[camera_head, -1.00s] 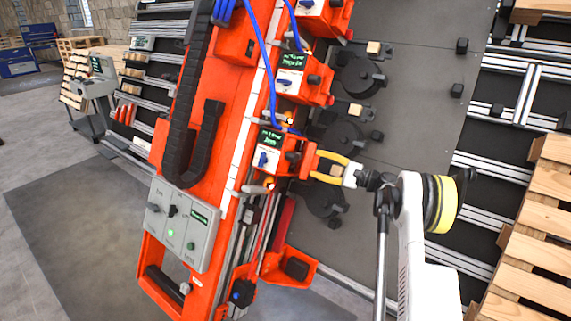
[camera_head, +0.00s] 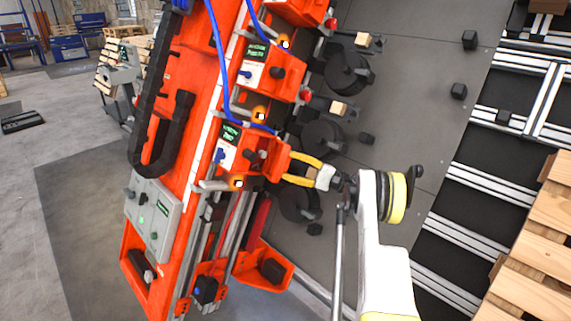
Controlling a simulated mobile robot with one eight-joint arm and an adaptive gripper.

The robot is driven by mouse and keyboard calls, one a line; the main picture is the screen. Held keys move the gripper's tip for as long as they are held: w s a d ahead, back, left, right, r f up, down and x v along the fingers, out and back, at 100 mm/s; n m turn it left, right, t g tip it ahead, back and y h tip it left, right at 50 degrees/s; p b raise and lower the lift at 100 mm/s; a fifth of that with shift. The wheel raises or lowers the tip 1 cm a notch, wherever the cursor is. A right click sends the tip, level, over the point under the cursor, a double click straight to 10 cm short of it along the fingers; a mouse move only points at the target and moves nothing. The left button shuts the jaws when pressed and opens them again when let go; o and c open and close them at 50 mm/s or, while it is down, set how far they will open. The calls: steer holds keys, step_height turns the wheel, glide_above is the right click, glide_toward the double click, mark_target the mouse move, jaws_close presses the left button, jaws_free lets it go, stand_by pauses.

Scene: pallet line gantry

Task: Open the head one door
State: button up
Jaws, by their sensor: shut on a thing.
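The orange gantry (camera_head: 183,95) carries several orange head boxes with small green screens and blue switches. The lowest head box (camera_head: 237,158) has an orange door-like panel (camera_head: 277,160) on its right side. The screen text is too small to read surely, so I cannot tell which head is head one. My gripper (camera_head: 291,168), with yellow fingers, comes from the right and is shut at this panel's right edge. The fingers hide the exact grip point. How far the panel stands open is unclear.
Blue cables (camera_head: 222,70) hang along the heads. A grey control box (camera_head: 152,218) with a green light is lower left. Dark round parts (camera_head: 348,72) sit on the grey plate behind the heads. Wooden pallets (camera_head: 535,225) stand at right. The floor at left is mostly clear.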

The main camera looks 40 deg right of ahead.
steer(key=shift+d, duration=0.1)
stand_by(0.3)
steer(key=o, duration=1.4)
steer(key=shift+w, duration=0.1)
steer(key=shift+o, duration=0.2)
steer(key=v, duration=0.7)
steer(key=shift+d, duration=0.15)
steer(key=shift+f, duration=0.1)
